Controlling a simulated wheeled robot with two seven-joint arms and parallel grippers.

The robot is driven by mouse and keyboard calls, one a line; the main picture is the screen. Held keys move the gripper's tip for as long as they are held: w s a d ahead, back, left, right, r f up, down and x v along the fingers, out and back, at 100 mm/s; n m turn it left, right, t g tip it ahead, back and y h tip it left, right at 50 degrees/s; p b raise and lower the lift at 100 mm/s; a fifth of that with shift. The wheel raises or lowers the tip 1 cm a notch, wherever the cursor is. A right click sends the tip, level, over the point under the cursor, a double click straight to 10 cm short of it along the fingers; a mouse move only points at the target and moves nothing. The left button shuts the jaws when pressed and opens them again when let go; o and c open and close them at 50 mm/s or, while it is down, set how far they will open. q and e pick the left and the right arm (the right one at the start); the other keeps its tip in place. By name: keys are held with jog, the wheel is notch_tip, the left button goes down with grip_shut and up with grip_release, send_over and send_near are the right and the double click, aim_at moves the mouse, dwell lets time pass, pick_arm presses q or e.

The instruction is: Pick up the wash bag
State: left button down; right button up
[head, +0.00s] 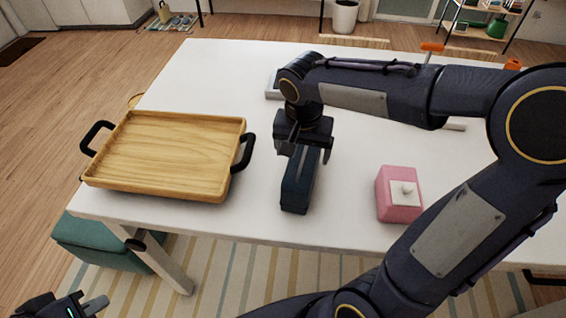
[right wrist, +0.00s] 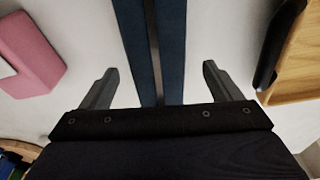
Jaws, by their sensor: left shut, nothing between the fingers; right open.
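The wash bag (head: 298,188) is a long, narrow, dark blue block on the white table, below my right gripper (head: 305,150). In the right wrist view the wash bag (right wrist: 170,40) runs up the middle with a dark strip along its top. My right gripper (right wrist: 160,68) is open, with one finger on each side of the bag and a visible gap to each. Whether the fingertips reach down beside the bag is hard to tell. My left gripper (head: 90,301) is shut and empty at the bottom left, away from the table top.
A wooden tray (head: 165,152) with black handles lies left of the bag. A pink box (head: 399,195) with a white top piece stands to the right. A flat grey-edged item (head: 272,88) is partly hidden behind my right arm. White table (head: 225,75) is bare around the bag.

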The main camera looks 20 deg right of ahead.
jog(key=f, duration=0.4)
jog(key=w+d+f, duration=0.1)
jog(key=f, duration=0.1)
jog(key=shift+f+p, duration=0.3)
jog(key=shift+f, duration=0.05)
jog(key=c, duration=1.3)
jog(key=shift+r, duration=0.15)
